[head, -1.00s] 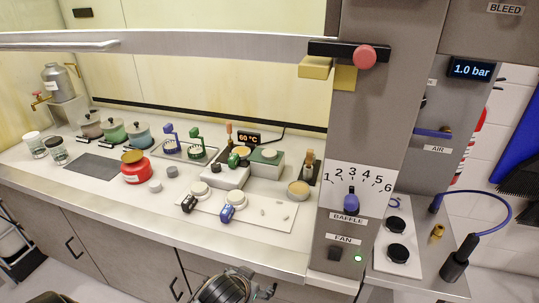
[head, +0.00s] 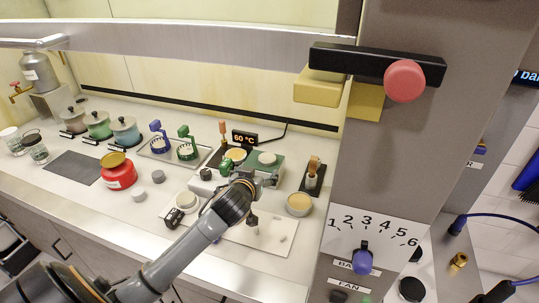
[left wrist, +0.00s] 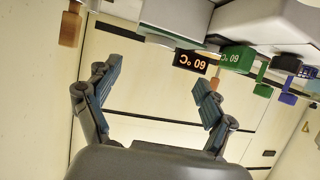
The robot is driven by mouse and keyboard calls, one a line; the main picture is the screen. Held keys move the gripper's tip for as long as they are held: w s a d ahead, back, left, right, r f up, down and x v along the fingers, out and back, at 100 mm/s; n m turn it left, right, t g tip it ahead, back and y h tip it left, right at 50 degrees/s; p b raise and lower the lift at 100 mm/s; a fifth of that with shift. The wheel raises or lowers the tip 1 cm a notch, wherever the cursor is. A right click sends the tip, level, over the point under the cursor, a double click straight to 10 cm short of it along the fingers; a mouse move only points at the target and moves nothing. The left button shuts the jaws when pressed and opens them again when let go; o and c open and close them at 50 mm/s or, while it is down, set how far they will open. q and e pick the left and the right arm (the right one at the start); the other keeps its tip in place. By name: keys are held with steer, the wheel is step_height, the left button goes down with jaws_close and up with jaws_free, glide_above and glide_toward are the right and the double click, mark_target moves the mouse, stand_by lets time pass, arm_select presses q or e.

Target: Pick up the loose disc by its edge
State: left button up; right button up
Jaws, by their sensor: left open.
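No single thing is clearly the loose disc. A small pale flat piece (head: 283,239) lies on the white plate (head: 262,243), too small to tell its shape. A round cream-topped piece (head: 299,203) stands at the plate's back right. Two small grey round pieces, one nearer (head: 139,195) and one farther (head: 158,176), lie on the counter left of the plate. My left gripper (head: 266,180) is above the counter by the green block, partly hidden by its own wrist. In the left wrist view its fingers (left wrist: 155,90) are wide apart with nothing between them.
A red pot (head: 118,175), a 60 °C display (head: 245,137) and a wood-handled tool (head: 313,175) stand around. A grey panel (head: 390,140) with a baffle dial rises at right. Free counter lies in front of the red pot.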

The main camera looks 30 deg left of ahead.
mark_target(267, 158)
arm_select(q)
steer(key=p+x, duration=0.1)
steer(key=x, duration=0.5)
steer(key=shift+w, duration=0.25)
steer(key=shift+w+a, duration=0.15)
steer(key=shift+w, duration=0.05)
steer(key=shift+w+a+p, duration=0.15)
steer(key=shift+w+p, duration=0.2)
steer(key=shift+p, duration=0.05)
steer(key=p+x, duration=0.1)
steer(key=x, duration=0.3)
steer(key=shift+f, duration=0.1)
arm_select(e)
steer(key=r, duration=0.1)
steer(key=s+r, duration=0.1)
steer(key=r, duration=0.1)
steer(key=shift+s+d, duration=0.15)
steer(key=shift+d, duration=0.2)
arm_select(q)
steer(key=shift+s, duration=0.1)
steer(key=shift+c, duration=0.2)
arm_select(e)
steer(key=shift+s+d+f, duration=0.1)
steer(key=shift+d, duration=0.05)
arm_select(q)
steer(key=c, duration=1.3)
arm_select(e)
steer(key=shift+d, duration=0.25)
